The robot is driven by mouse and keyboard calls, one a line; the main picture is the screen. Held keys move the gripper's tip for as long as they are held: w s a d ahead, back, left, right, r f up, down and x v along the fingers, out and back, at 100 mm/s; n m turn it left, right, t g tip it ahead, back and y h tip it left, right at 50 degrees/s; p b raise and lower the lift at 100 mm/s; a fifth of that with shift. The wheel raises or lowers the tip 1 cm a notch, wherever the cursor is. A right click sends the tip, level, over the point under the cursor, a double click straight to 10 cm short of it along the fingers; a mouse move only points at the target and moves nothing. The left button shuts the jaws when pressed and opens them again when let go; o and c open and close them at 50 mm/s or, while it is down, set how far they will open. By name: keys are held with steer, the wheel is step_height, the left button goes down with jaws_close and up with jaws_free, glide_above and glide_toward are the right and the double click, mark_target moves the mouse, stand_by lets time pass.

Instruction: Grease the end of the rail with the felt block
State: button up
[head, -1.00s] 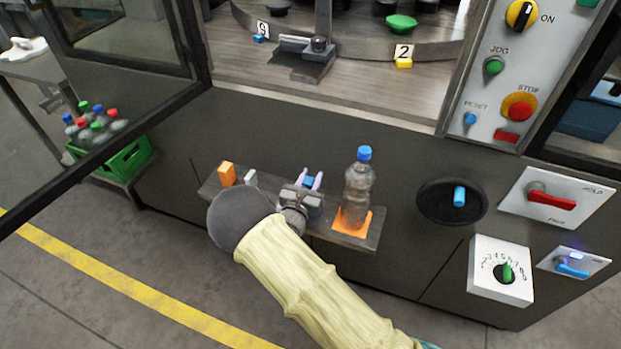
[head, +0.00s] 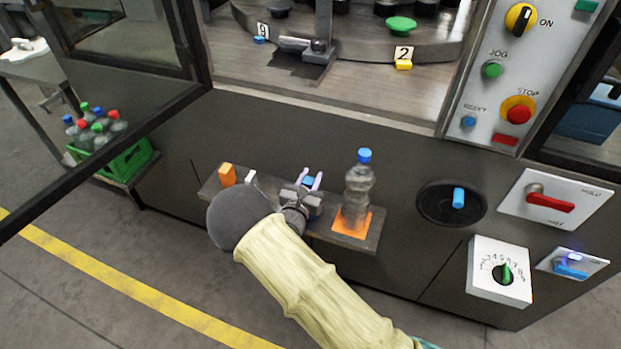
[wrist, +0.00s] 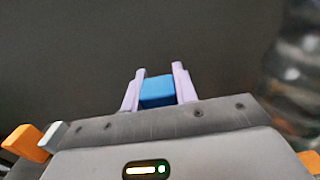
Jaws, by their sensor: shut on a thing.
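My gripper (head: 310,179) is over the small shelf on the machine front, its two pale lilac fingers pointing toward the dark panel. In the wrist view, the fingers (wrist: 158,84) are shut on a small blue block (wrist: 157,93), one finger on each side of it. In the head view, only a bit of the blue block shows between the fingers. I take it for the felt block, though its texture is too small to tell. A curved grey rail-like band (head: 370,52) runs inside the machine opening. I cannot tell which end the task means.
A clear bottle with a blue cap (head: 358,190) stands on an orange pad (head: 350,226) right of my gripper. An orange block (head: 227,174) and a white piece (head: 251,177) are to its left on the shelf (head: 366,241). A glazed door (head: 120,85) stands open at left.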

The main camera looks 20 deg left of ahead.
step_height(320, 180, up, 6)
steer(key=p, duration=0.4)
steer(key=shift+r, duration=0.15)
stand_by(0.9)
